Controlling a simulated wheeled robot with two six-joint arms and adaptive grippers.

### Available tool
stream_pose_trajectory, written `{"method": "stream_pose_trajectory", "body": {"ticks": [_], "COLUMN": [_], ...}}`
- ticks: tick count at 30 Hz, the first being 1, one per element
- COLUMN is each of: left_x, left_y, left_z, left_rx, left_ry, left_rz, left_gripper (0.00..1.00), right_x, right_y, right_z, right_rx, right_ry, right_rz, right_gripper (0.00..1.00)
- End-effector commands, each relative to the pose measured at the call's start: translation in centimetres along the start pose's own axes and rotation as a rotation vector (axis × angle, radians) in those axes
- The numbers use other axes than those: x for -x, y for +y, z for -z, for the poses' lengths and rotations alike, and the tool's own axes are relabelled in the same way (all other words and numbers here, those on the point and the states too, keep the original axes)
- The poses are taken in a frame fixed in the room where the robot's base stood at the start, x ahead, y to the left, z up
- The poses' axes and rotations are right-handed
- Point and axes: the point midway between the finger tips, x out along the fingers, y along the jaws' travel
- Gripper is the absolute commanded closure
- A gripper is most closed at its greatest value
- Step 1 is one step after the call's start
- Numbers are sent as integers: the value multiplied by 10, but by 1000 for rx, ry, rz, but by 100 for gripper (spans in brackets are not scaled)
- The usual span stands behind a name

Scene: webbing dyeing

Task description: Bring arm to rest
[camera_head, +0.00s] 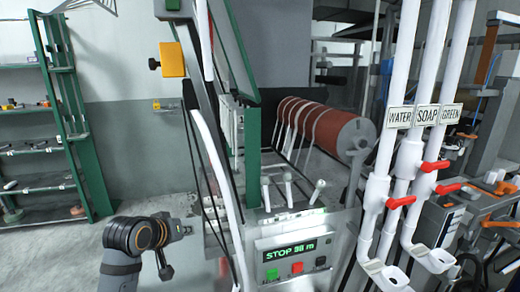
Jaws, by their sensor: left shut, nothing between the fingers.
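My left arm comes in from the lower left, a grey link with a dark joint banded in orange. My left gripper (187,229) is at its end, small and dark, pointing right. It is shut with nothing held, in front of the grey wall and left of the machine. A control panel (292,252) with a green "STOP" display, a red button and a green button is to the right of it, apart from it. My right gripper is not in view.
White pipes labelled WATER (400,117), SOAP and GREEN with red valve handles stand at the right. A red-brown roller (320,128) wound with pale webbing is behind the panel's levers (289,188). A green shelf (75,120) stands left. Open floor lies between shelf and machine.

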Motion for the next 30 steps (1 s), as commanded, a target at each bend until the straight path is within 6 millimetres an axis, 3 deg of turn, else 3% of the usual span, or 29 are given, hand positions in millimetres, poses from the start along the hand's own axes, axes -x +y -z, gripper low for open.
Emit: {"method": "stream_pose_trajectory", "body": {"ticks": [1,3,6,9,15,21,26,30], "left_x": [-7,-8,0,14,47,86,42,7], "left_y": [-18,-42,-68,-87,-114,-132,-156,-178], "left_z": [-45,-100,-165,-215,-287,-341,-369,-403], "left_rx": [-29,-81,-147,-201,-289,-365,-357,-348], "left_ry": [-58,-130,-222,-299,-429,-545,-564,-584], "left_rz": [42,98,160,205,265,306,312,317], "left_gripper": [100,100,100,100,100,100,100,100], "right_x": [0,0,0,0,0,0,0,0], "right_y": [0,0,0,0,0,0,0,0], "right_z": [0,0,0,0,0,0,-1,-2], "right_rx": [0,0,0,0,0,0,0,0], "right_ry": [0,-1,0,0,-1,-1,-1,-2], "right_rz": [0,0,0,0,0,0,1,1], "right_gripper": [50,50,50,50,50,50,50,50]}}
